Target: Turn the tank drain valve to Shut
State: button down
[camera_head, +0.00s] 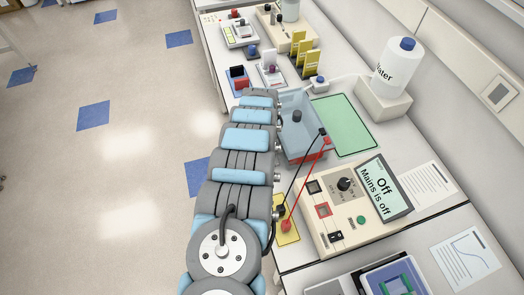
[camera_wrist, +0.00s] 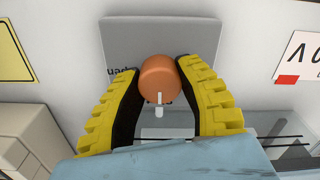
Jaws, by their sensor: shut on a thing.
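In the wrist view an orange round knob (camera_wrist: 160,80) stands in front of a grey plate (camera_wrist: 160,33). Upside-down lettering, apparently part of "Open", shows on the plate left of the knob; other lettering is hidden. A small pale pointer (camera_wrist: 160,104) sticks out below the knob in the picture. My gripper (camera_wrist: 159,67) has its yellow ribbed fingers on both sides of the knob, shut on it. In the head view the clear bluish tank (camera_head: 300,104) stands on the bench; my arm hides the gripper and the valve.
A power supply (camera_head: 330,210) reads "Off, Mains is off". A green mat (camera_head: 345,125) and a water bottle (camera_head: 396,66) are right of the tank. The floor left of the bench is clear.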

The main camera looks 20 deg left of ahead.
jog(key=shift+d, duration=0.1)
jog(key=c, duration=0.6)
grip_release()
jog(key=shift+w+d, duration=0.1)
jog(key=shift+w, duration=0.1)
jog(key=shift+s, duration=0.1)
jog(key=shift+r, duration=0.1)
jog(key=shift+r, duration=5.95)
